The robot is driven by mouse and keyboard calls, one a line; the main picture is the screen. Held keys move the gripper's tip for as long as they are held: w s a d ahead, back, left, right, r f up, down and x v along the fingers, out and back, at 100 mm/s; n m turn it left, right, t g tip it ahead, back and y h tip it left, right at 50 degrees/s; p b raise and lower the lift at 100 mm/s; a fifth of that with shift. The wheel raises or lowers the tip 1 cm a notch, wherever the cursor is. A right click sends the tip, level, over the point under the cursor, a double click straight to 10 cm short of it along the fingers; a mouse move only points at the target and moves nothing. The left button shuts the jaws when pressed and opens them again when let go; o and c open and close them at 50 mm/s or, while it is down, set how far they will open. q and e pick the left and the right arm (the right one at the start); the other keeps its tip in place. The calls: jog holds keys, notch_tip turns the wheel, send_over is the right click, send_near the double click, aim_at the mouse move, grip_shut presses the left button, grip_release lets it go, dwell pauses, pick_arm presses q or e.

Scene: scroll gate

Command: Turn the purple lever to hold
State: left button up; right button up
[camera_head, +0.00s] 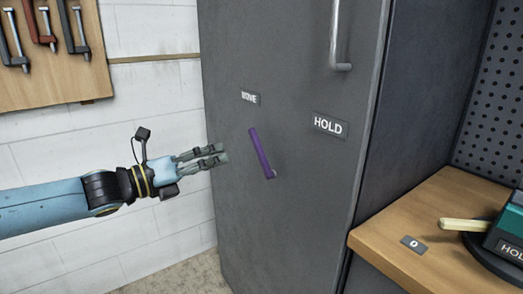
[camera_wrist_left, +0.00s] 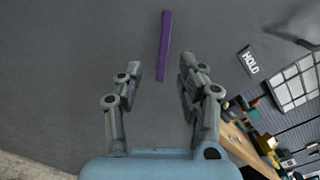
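The purple lever (camera_head: 260,152) is mounted on the grey door of a tall cabinet. It is tilted, its upper end leaning left towards a small, hard-to-read label (camera_head: 250,97), perhaps "MOVE". The HOLD label (camera_head: 330,125) is up and to the right of the lever. My left gripper (camera_head: 221,154) is left of the lever, apart from it and empty. In the left wrist view its two fingers (camera_wrist_left: 160,66) are spread, with the lever (camera_wrist_left: 164,40) ahead between them. The HOLD label (camera_wrist_left: 249,61) also shows there at right. My right gripper is not in view.
A vertical door handle (camera_head: 338,40) is above the HOLD label. A wooden bench (camera_head: 425,235) at right carries a dark green device (camera_head: 508,225) with a pale bar and a small tag. Clamps hang on a board (camera_head: 60,85) at upper left.

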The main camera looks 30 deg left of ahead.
aim_at(253, 143)
pick_arm(q)
jog(key=shift+m, duration=0.5)
jog(key=w, duration=0.1)
jog(key=w+d+r+b, duration=0.1)
jog(key=w, duration=0.1)
jog(key=w+b, duration=0.1)
jog(key=w, duration=0.1)
jog(key=shift+d+r, duration=0.25)
jog(key=shift+d, duration=0.15)
jog(key=p+x, duration=0.2)
jog(key=x, duration=0.2)
jog(key=shift+w+d, duration=0.1)
jog(key=shift+w, duration=0.15)
jog(key=shift+w+d, duration=0.15)
jog(key=shift+w, duration=0.15)
jog(key=shift+w+d+f, duration=0.1)
jog(key=shift+w+f, duration=0.05)
jog(key=shift+w, duration=0.1)
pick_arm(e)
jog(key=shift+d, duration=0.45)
pick_arm(q)
grip_shut()
